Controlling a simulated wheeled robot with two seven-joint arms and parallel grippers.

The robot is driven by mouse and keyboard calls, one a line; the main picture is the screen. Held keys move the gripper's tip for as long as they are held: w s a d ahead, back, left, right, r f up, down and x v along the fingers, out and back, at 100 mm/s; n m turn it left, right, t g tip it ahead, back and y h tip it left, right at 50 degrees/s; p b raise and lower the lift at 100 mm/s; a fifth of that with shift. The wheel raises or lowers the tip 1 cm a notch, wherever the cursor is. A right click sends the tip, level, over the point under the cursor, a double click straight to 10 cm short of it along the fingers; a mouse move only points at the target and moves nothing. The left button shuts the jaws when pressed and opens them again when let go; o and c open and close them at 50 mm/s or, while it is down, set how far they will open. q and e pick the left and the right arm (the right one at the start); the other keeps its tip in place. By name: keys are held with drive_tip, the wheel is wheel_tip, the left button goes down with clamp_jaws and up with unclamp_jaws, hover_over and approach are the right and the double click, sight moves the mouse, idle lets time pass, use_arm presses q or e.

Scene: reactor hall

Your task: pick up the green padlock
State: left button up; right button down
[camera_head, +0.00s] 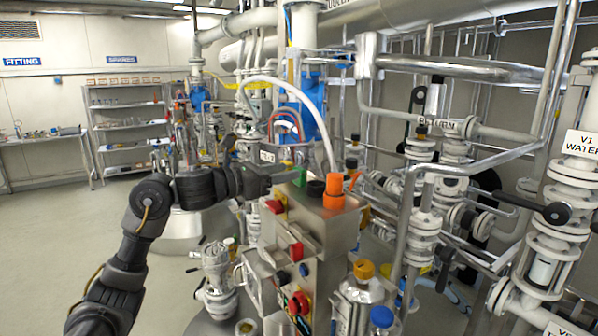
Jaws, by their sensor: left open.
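The green padlock (300,177) shows as a small green patch on top of the steel control box, partly hidden by my left gripper. My left arm comes in from the left, and my left gripper (288,174) is at the box's top left edge, open, close beside the green padlock. I cannot tell whether the fingers touch it. A black item (316,188) and an orange item (334,191) stand just to the right of it on the same top. My right gripper is not in view.
The steel control box (328,232) carries red switches (298,303) on its front. Bottles with an orange cap (363,269) and a blue cap (382,316) stand in front. Dense pipes and valves fill the right side. Open floor (50,240) lies at left, with shelves (128,115) behind.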

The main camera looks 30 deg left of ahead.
use_arm(q)
drive_tip(key=p+x, duration=0.1)
drive_tip(key=x, duration=0.3)
drive_tip(key=shift+p, duration=0.35)
drive_tip(key=shift+s+a, duration=0.1)
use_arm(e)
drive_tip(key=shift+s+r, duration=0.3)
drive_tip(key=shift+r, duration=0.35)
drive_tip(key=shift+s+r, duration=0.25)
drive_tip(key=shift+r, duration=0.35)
use_arm(q)
drive_tip(key=shift+c, duration=0.9)
drive_tip(key=c, duration=0.5)
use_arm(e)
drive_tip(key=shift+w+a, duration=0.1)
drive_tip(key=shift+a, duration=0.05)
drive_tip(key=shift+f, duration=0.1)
